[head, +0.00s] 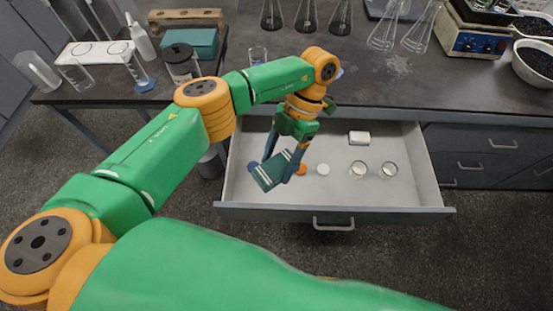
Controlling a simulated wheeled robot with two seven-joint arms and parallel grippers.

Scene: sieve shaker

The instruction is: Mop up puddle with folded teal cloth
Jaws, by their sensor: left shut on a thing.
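My left gripper (281,167) points down over the open drawer, its fingers shut on the folded teal cloth (270,174). The cloth is a flat, dark teal pad with a pale edge, tilted between the fingertips. It is over the left part of the drawer; I cannot tell whether it touches the drawer floor. A pale, mottled patch (398,64) on the dark bench top, below the right flasks, may be the puddle; it is too small to be sure. My right gripper is not in view.
The open drawer (240,184) also holds an orange item (302,169), small round dishes (389,170) and a white block (359,138). Glass flasks (382,32), a blue-fronted device (478,42) and a black-filled bowl (535,64) stand on the bench. A teal box (190,43) is at the left.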

